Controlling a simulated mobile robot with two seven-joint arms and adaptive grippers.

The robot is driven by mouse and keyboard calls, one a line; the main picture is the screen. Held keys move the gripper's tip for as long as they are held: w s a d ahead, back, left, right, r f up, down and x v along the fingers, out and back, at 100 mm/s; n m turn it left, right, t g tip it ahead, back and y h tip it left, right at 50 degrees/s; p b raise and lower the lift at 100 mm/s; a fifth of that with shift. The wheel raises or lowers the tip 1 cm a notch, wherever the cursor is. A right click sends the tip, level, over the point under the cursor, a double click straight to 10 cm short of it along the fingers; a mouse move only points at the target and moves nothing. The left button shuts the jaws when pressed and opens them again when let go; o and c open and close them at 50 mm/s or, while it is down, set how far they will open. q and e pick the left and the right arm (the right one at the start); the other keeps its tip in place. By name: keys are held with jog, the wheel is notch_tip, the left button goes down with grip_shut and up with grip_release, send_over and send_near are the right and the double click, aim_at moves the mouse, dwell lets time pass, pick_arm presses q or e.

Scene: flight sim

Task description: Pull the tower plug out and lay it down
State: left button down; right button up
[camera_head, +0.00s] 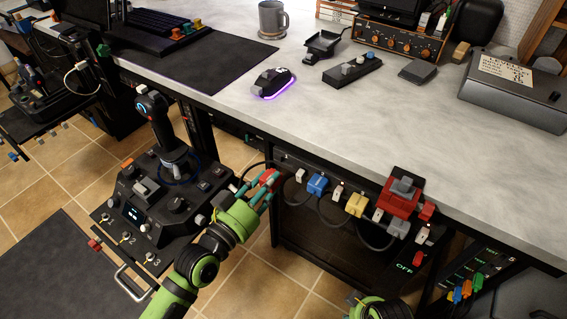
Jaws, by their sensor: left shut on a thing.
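My left gripper (264,188) is at the left end of the power strip (285,158) under the desk's front edge. Its teal fingers are shut on a red plug (269,177). I cannot tell whether this plug is still in its socket. To its right along the strip are a white plug (295,176), a blue plug (318,184) and a yellow plug (356,204), with cables hanging below. Labels naming the plugs are too small to read. Part of my right arm shows at the bottom edge; its gripper is out of view.
A joystick (172,146) on a control panel stands left of my left gripper. A red switch box (401,192) sits at the desk edge. The grey desk top (330,125) has clear room around a lit mouse (272,82). Coloured connectors (466,288) are at lower right.

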pick_arm(q)
jog(key=shift+s+a, duration=0.4)
jog(key=shift+s, duration=0.15)
jog(key=p+v, duration=0.3)
jog(key=v, duration=0.7)
dwell(1.0)
notch_tip(320, 180, up, 20)
jog(key=p, duration=2.1)
jog(key=shift+f, duration=0.15)
